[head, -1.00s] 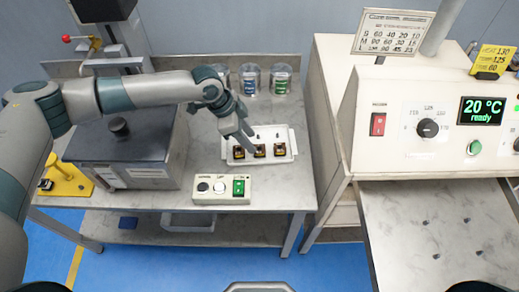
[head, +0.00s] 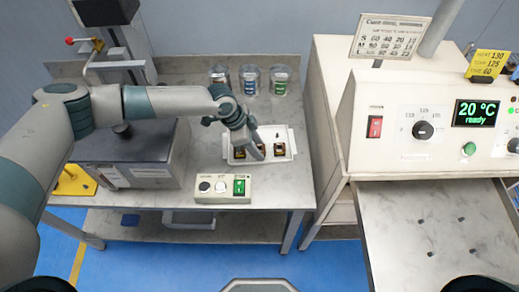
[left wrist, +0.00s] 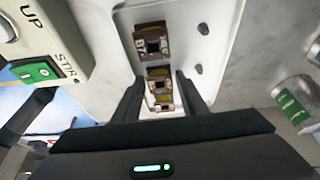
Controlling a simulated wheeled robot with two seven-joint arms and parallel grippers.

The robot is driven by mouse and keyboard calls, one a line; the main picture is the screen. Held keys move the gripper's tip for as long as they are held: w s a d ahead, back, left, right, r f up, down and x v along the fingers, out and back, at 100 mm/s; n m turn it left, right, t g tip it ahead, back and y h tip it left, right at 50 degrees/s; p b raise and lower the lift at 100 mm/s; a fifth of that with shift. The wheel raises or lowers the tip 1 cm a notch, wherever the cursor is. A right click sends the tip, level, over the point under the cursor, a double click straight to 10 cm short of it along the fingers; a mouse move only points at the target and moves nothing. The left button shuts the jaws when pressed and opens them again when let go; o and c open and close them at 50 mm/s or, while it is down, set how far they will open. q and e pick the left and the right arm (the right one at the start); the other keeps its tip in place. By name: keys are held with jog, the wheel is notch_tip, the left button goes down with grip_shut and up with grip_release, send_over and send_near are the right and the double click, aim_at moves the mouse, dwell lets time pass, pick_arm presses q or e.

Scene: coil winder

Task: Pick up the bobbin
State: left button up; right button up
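A white tray (head: 290,133) on the metal table holds three dark bobbins with amber sides in a row. The right bobbin (head: 279,150) and left bobbin (head: 239,153) show in the head view; my gripper partly covers the middle one. My left gripper (head: 258,153) reaches down over the tray. In the left wrist view, its fingers (left wrist: 162,88) are apart, with the lowest bobbin (left wrist: 162,104) seen between them and another bobbin (left wrist: 158,77) near the tips. Contact cannot be told. The farthest bobbin (left wrist: 153,42) lies clear. My right gripper is out of view.
A control box (head: 222,188) with a green switch stands in front of the tray. Several jars (head: 249,80) stand behind it. A cream oven unit (head: 400,130) reading 20 °C is at the right, with a metal shelf (head: 430,225). A winder machine (head: 130,155) is at the left.

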pick_arm(q)
jog(key=c, duration=0.8)
jog(key=shift+r, duration=0.2)
